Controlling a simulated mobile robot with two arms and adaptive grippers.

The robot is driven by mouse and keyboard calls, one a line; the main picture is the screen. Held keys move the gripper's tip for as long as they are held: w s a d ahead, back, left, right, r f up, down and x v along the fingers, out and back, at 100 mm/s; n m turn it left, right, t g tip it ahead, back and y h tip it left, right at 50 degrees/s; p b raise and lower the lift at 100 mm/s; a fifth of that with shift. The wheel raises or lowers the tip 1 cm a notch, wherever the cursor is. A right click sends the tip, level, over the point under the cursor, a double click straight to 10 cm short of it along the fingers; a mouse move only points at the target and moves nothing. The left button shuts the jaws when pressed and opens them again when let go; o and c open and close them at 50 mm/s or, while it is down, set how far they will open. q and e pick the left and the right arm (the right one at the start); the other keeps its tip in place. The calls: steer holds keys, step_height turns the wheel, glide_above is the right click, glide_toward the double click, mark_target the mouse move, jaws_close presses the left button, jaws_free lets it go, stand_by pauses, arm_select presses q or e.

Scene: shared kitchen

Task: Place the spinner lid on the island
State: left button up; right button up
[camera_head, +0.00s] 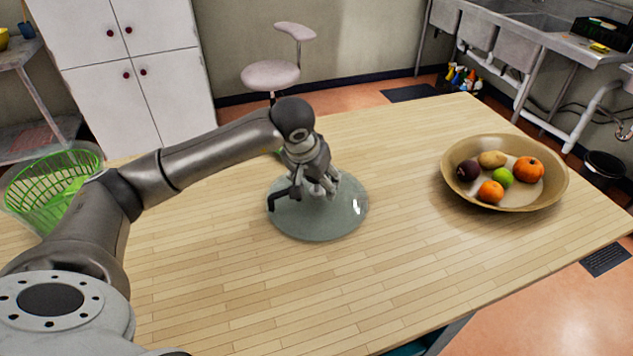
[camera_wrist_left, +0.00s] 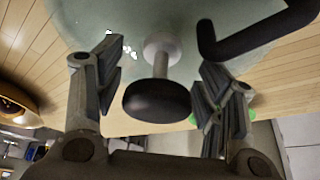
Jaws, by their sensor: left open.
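The spinner lid (camera_head: 310,225) is a round, translucent greenish disc lying on the wooden island (camera_head: 250,300), near its middle. My left gripper (camera_head: 318,187) is directly above the lid, pointing down, and hides part of its top. In the left wrist view, the open fingers (camera_wrist_left: 160,62) stand on either side of a knob with a dark end (camera_wrist_left: 158,100) on a pale stem, with gaps showing. A black bent bar (camera_wrist_left: 245,35) rises from the lid beside the right-hand finger. My right gripper is not in view.
A green spinner basket (camera_head: 45,185) stands at the left, partly behind my left arm. A wide beige bowl (camera_head: 547,196) of several fruits sits on the right of the island. The island's front is clear. A stool (camera_head: 270,75) stands behind it.

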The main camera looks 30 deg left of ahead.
arm_select(q)
steer(key=b+v, duration=0.2)
steer(key=v, duration=0.9)
steer(key=shift+r, duration=0.15)
steer(key=shift+s, duration=0.1)
